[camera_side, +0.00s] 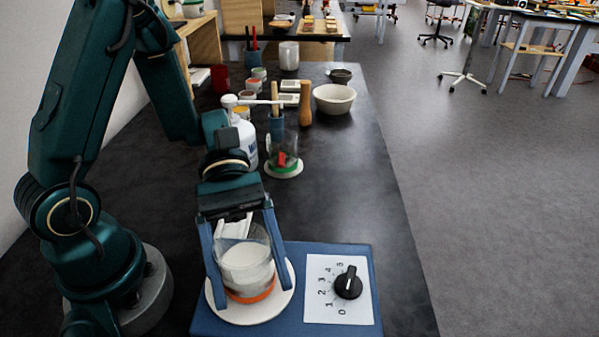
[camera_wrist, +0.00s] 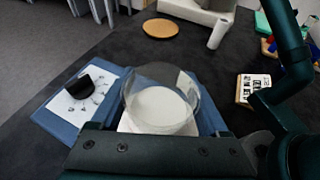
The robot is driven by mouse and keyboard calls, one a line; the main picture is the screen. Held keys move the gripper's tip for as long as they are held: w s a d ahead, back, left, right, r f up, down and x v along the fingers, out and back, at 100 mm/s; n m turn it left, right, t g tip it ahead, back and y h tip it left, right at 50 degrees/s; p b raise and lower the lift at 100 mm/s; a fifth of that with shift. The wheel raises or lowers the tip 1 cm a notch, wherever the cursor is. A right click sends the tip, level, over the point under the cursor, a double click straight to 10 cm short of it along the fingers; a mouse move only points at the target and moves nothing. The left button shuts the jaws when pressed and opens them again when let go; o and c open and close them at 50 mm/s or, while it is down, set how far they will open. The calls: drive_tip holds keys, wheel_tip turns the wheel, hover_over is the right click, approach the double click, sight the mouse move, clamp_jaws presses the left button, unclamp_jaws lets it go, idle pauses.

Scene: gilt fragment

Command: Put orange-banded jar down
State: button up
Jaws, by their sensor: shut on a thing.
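The orange-banded jar (camera_side: 246,268) is clear glass with white contents and an orange band low on its wall. It stands upright between the blue fingers of my gripper (camera_side: 251,288), which is shut on it. The jar is over the round white plate (camera_side: 282,300) of a blue hotplate (camera_side: 215,325). I cannot tell whether its base touches the plate. In the wrist view the jar (camera_wrist: 160,95) shows its open rim and white contents from above. The hotplate's black dial (camera_side: 348,283) sits on a white numbered panel, right of the jar.
A green-banded jar (camera_side: 283,157) stands on a white disc behind the hotplate. A white bottle (camera_side: 245,140), a wooden pestle-like piece (camera_side: 305,104) and a cream bowl (camera_side: 334,98) stand farther back. The dark bench (camera_side: 350,185) is clear at the right, up to its edge.

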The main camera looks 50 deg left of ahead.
drive_tip(key=o, duration=1.5)
drive_tip(key=v, duration=1.2)
drive_tip(key=shift+w, duration=0.1)
